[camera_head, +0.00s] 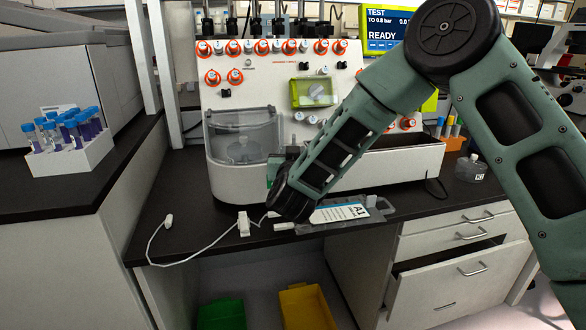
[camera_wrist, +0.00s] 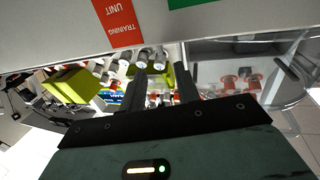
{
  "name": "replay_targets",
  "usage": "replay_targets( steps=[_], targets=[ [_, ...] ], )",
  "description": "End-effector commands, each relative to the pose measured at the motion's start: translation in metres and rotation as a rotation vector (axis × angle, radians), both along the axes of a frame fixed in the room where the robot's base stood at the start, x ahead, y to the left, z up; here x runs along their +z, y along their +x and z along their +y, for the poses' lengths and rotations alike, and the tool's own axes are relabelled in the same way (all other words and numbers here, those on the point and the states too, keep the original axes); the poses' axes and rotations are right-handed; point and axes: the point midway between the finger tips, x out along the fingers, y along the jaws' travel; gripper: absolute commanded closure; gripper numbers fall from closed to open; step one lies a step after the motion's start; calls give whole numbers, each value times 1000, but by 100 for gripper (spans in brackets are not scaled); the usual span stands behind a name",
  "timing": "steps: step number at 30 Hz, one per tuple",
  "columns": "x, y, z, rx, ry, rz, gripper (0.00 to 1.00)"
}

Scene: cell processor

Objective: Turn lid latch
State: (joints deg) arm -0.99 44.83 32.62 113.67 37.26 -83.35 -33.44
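The cell processor (camera_head: 215,120) is a white upright panel over a white base. A lime-green box (camera_head: 300,97) on its panel has a grey turning handle (camera_head: 317,91), possibly the lid latch; I cannot be sure. A clear-walled chamber (camera_head: 243,140) stands at the front left of the processor and at right in the wrist view (camera_wrist: 225,48). My gripper (camera_wrist: 162,84) has its two dark fingers apart with nothing between them, in front of the processor. My arm hides much of it in the head view.
A labelled clear bag (camera_head: 378,207) lies on the dark counter with a white tube and clamp (camera_head: 243,224). A white rack (camera_head: 68,158) of blue-capped tubes stands at left. A drawer (camera_head: 455,268) stands partly open at lower right. Counter at front left is mostly clear.

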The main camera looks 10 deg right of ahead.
Motion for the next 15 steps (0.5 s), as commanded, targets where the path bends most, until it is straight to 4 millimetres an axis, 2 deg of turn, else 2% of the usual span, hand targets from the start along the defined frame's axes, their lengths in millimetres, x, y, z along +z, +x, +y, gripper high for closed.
replay_targets(
  steps=[1, 6, 10, 15],
  targets=[
    [0, -13, 5, 5, -3, 1, 68],
    [0, -48, 14, 4, -2, 1, 68],
    [0, -67, 19, 3, -1, 0, 68],
    [-1, -81, 22, 0, -1, 1, 68]
  ],
)
